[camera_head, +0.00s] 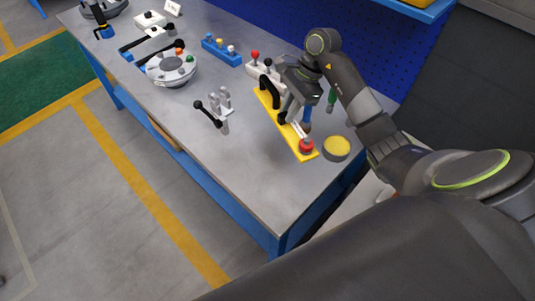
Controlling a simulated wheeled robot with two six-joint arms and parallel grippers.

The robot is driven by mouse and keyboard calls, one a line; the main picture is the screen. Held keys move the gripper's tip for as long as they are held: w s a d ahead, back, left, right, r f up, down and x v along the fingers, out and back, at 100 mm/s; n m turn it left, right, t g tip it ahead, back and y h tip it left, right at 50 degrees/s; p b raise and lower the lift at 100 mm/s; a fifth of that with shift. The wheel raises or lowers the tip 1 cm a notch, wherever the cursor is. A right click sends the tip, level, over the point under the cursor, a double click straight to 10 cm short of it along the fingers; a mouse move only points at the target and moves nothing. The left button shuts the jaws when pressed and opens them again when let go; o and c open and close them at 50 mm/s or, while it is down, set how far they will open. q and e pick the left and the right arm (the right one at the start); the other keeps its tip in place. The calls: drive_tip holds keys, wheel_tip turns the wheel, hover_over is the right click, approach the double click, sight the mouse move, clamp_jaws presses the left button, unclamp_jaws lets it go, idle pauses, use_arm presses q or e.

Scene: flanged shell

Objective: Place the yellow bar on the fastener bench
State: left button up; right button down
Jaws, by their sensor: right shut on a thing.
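The yellow bar (299,147) is long and flat, with a black arched handle near its far end and a red knob at its near end. It is at the right part of the grey-topped fastener bench (215,160), and I cannot tell whether it touches the top or is just above it. My right gripper (288,117) comes down over the middle of the bar and is shut on it. The gripper hides part of the bar and the exact contact. My left gripper is not in view.
A round yellow-topped piece (337,148) stands close right of the bar. Behind it are a white block with knobs (262,70) and a blue block with knobs (222,51). A grey toggle clamp (218,106) and a round flanged shell (171,68) stand left. The front bench top is clear.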

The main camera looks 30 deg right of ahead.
use_arm(q)
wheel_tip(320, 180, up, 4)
drive_tip(key=p, duration=0.3)
use_arm(e)
drive_tip(key=s+a+f+n+b, duration=0.1)
drive_tip(key=a+f+b, duration=0.1)
drive_tip(key=f, duration=0.1)
drive_tip(key=s+a+f+n+g+b, duration=0.1)
drive_tip(key=a+f, duration=0.1)
drive_tip(key=f, duration=0.2)
drive_tip(key=s+a+f+n+b, duration=0.1)
drive_tip(key=a+f+n+b, duration=0.1)
drive_tip(key=f, duration=0.1)
drive_tip(key=shift+a+f+b, duration=0.15)
drive_tip(key=shift+f+b, duration=0.15)
drive_tip(key=shift+b, duration=0.05)
wheel_tip(320, 180, down, 3)
drive_tip(key=shift+r+p, duration=0.2)
drive_tip(key=shift+p, duration=0.2)
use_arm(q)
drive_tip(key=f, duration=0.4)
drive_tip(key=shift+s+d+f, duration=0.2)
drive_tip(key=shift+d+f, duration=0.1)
use_arm(e)
drive_tip(key=shift+f, duration=0.1)
